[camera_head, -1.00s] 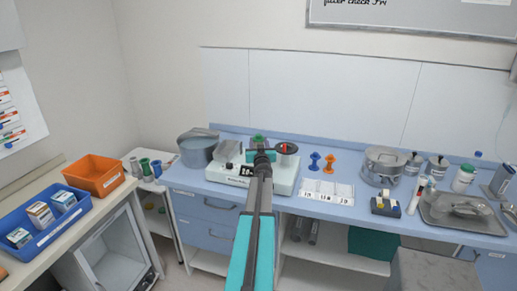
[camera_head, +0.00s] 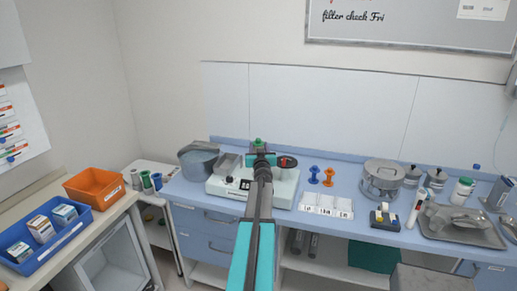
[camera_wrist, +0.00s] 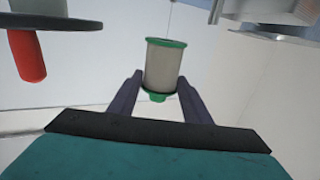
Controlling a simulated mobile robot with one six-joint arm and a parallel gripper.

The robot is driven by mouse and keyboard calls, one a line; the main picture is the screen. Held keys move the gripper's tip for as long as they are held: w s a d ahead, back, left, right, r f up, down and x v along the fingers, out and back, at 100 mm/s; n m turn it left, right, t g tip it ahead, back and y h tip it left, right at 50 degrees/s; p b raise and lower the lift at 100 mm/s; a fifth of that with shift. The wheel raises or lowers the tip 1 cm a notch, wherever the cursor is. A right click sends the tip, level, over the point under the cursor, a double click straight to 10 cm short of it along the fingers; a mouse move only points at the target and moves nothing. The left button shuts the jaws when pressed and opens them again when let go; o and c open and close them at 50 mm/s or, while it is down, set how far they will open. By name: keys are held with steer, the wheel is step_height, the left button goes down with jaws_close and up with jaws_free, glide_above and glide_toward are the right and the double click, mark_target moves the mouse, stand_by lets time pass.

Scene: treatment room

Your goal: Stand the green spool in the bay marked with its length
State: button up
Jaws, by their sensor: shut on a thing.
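The green spool has a pale grey barrel between green end flanges. It stands roughly upright between the fingers in the wrist view (camera_wrist: 160,68), and its green top shows in the head view (camera_head: 258,142). My gripper (camera_wrist: 160,85) is shut on it and holds it over the back of the white device (camera_head: 284,196), seen from the head. A white tray with bays (camera_head: 326,213) lies on the blue counter to the right. Its labels are too small to read surely.
A blue spool (camera_head: 314,175) and an orange spool (camera_head: 328,177) stand behind the tray. A steel pot (camera_head: 382,181) is to their right. A grey pot (camera_head: 198,163) is left of the device. A red handle (camera_wrist: 27,56) under a dark disc is close on the left.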

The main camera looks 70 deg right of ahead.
steer(key=shift+w+a, duration=0.1)
steer(key=shift+w, duration=0.05)
steer(key=w+a+f+n+t+y+b, duration=0.2)
steer(key=w+a+n+t+y, duration=0.25)
steer(key=w+a, duration=1.05)
steer(key=w+a+f+n+t+y+b, duration=0.15)
steer(key=w+a+n+t+y, duration=0.3)
steer(key=w+a, duration=1)
steer(key=w+a+f+n+y+b, duration=0.1)
steer(key=w+a+f+n+y, duration=0.3)
steer(key=a, duration=0.8)
steer(key=w+a+n+y+b, duration=0.15)
steer(key=a+y, duration=0.45)
steer(key=a, duration=0.7)
steer(key=w+a+f+n+y, duration=0.2)
steer(key=w+a+n+y, duration=0.15)
steer(key=a, duration=0.85)
steer(key=s+a+f+n+g+y, duration=0.1)
steer(key=s+a+n+g+y, duration=0.1)
steer(key=a, duration=0.5)
steer(key=s+a+f+n+g+y+b, duration=0.1)
steer(key=s+a+f+n+g+y, duration=0.1)
steer(key=a, duration=0.6)
steer(key=s+a+f+n+g+y, duration=0.1)
steer(key=a+y, duration=0.3)
steer(key=a, duration=0.4)
steer(key=shift+s+f+n+g+y+b, duration=0.4)
steer(key=shift+s+n+g, duration=0.1)
steer(key=shift+n, duration=0.1)
steer(key=shift+w, duration=0.1)
